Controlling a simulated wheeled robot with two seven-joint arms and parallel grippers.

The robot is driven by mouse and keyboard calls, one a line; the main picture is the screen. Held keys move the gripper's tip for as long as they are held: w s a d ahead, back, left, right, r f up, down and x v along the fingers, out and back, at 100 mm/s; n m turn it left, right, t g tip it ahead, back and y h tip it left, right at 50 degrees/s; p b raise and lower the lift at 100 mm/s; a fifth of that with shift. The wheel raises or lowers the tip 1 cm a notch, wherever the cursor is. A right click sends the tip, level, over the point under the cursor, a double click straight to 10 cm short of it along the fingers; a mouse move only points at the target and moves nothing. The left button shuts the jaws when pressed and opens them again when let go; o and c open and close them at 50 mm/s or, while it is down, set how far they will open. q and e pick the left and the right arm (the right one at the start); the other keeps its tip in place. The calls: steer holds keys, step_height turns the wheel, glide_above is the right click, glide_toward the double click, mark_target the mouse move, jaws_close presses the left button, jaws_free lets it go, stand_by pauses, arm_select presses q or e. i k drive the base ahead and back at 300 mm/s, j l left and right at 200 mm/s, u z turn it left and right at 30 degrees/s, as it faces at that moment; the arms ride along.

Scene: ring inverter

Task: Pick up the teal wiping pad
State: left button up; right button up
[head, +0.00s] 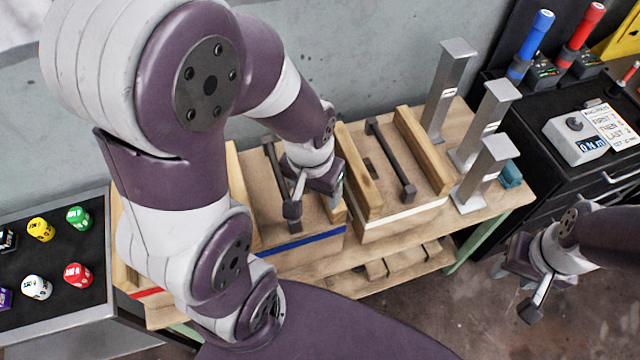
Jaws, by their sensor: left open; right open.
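The teal wiping pad (511,175) is a small block at the right end of the wooden bench, just right of the nearest grey metal post. Nothing holds it. My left gripper (314,203) is open, over the blue-striped wooden tray, well to the left of the pad. My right gripper (514,290) is open and empty, out past the bench's right end, in front of the black cabinet and below the pad in the picture.
Three grey metal posts (497,120) stand on the bench (478,205) beside the pad. A white-striped wooden tray (400,216) lies left of them. A black cabinet (560,195) with a control box (573,140) stands at right. Coloured knobs (78,218) lie at far left.

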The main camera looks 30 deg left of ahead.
mark_target(510, 177)
steer(key=z, duration=5.5)
steer(key=u, duration=4.95)
steer(key=i+l+u, duration=0.2)
steer(key=i+l, duration=0.55)
steer(key=l, duration=0.15)
